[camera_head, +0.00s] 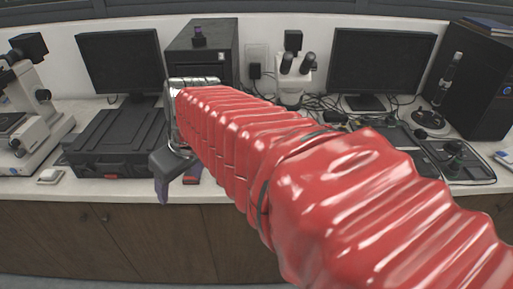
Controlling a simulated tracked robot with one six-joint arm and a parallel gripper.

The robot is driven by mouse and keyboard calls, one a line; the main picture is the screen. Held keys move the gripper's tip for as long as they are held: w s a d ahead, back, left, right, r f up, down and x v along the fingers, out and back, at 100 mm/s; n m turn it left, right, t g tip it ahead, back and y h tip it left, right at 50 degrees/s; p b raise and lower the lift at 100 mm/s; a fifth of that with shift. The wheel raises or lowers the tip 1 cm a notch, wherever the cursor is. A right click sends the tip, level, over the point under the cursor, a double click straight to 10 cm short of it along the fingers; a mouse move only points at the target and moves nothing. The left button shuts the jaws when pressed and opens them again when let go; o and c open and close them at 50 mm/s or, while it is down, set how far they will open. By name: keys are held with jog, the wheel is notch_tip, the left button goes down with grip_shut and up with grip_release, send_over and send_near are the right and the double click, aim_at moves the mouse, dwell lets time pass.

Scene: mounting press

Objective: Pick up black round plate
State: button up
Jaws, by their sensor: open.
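I cannot make out a separate black round plate in the head camera view; my red-sleeved arm hides much of the bench's middle and right. My gripper (174,177) hangs at the front edge of the bench, just right of a black case. Its dark fingers point down and are apart, with nothing visible held between them. A small dark object with a red part (193,176) lies behind the fingers, partly hidden.
The black case (115,138) and a white microscope (30,105) stand left. A dark cabinet (203,50) stands behind my gripper. Two monitors (120,62), (381,62), cables, a second microscope (292,75), a stand with a round base (431,121) and a computer tower (474,80) crowd the bench.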

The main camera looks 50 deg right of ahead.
jog(key=w+d, duration=0.4)
jog(key=d, duration=0.7)
jog(key=s+d+f, duration=0.2)
jog(key=d, duration=0.8)
jog(key=s+d+f+t, duration=0.1)
jog(key=s+d+f, duration=0.1)
jog(key=d, duration=0.9)
jog(key=s+d+f+n+t, duration=0.1)
jog(key=s+d+f, duration=0.1)
jog(key=d, duration=0.8)
jog(key=shift+d+f+y, duration=0.15)
jog(key=shift+f+y, duration=0.15)
jog(key=shift+f, duration=0.5)
jog(key=shift+w, duration=0.1)
jog(key=x, duration=0.8)
jog(key=shift+w+f, duration=0.1)
jog(key=shift+f, duration=0.15)
